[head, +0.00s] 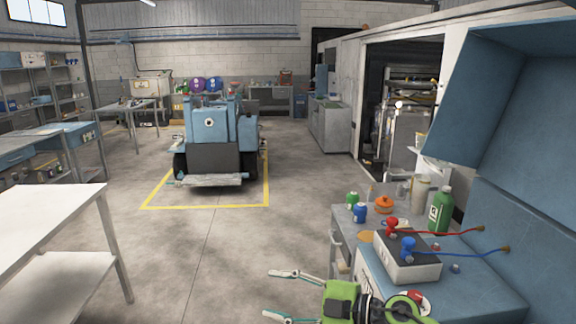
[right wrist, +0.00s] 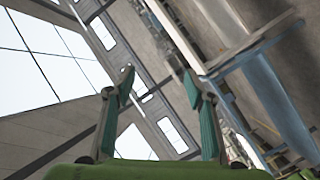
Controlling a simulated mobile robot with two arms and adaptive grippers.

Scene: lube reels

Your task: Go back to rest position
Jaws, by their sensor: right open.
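My right gripper (head: 278,294) shows at the bottom of the head view, pointing left, with its two fingers spread apart and nothing between them. It is in the air over the floor, left of the blue bench on the right. In the right wrist view its fingers (right wrist: 163,112) stand wide apart, with windows and roof structure behind them. My left gripper is not in the head view.
A blue workbench (head: 482,289) on the right bears a grey box (head: 407,262) with red and blue fittings, and a green bottle (head: 440,210). A white table (head: 45,222) stands at left. A blue vehicle (head: 212,140) stands inside yellow floor lines. The floor between is clear.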

